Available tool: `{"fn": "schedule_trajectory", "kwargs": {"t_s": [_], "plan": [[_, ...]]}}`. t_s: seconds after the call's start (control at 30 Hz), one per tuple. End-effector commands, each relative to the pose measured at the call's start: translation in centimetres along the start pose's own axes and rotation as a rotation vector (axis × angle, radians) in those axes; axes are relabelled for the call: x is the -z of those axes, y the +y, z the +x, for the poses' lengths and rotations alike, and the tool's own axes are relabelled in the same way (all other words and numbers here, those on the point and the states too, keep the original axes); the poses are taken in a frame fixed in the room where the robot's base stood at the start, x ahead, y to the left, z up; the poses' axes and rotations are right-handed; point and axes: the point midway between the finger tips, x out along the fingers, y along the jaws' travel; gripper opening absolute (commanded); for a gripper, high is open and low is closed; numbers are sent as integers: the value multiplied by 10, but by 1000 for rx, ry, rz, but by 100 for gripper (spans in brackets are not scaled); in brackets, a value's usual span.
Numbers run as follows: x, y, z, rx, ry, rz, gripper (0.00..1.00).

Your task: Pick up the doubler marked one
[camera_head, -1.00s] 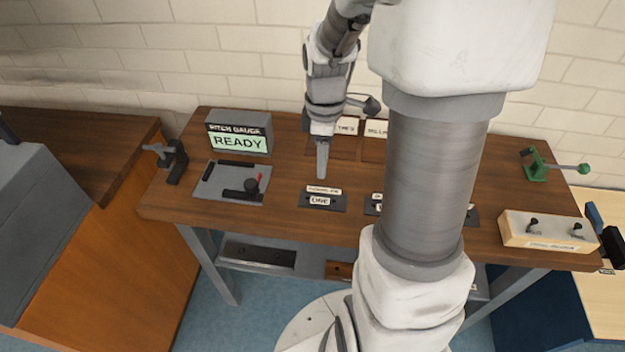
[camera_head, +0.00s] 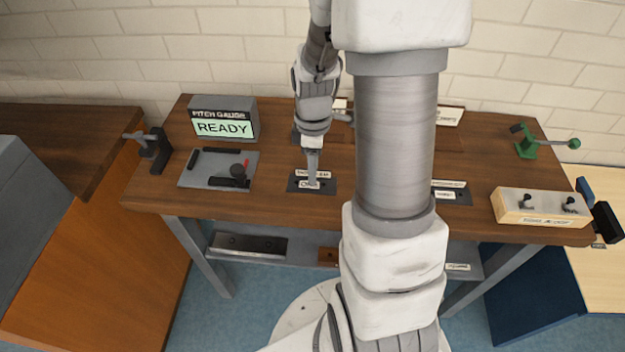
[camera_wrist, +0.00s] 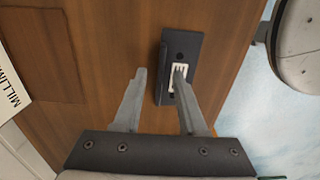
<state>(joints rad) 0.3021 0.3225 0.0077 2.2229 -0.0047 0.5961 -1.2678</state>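A dark plate (camera_head: 298,187) lies on the wooden bench and bears a small pale piece marked ONE (camera_head: 308,184), the doubler. A second label strip sits behind it on the plate. In the wrist view the dark plate (camera_wrist: 190,45) carries the pale piece (camera_wrist: 177,84), its lettering too small to read. My gripper (camera_wrist: 160,72) is open and empty, pointing down over the plate. Its right finger overlaps the pale piece in the picture; the left finger is over bare wood. I cannot tell whether it touches. In the head view my gripper (camera_head: 312,178) partly covers the plate.
The pitch gauge (camera_head: 223,120) reads READY at the back left, with a grey fixture plate (camera_head: 205,177) before it. A similar dark plate (camera_head: 458,197) lies right of my arm. A switch box (camera_head: 540,206) and green clamp (camera_head: 530,146) stand farther right. My arm hides the bench middle.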

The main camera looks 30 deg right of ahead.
Motion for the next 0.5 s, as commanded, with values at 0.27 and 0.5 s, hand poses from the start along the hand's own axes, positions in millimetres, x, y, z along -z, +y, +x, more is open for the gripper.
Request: {"fn": "schedule_trajectory", "kwargs": {"t_s": [0.27, 0.5], "plan": [[0, 0, 0, 0, 0, 0, 0], [0, 0, 0, 0, 0, 0, 0]]}}
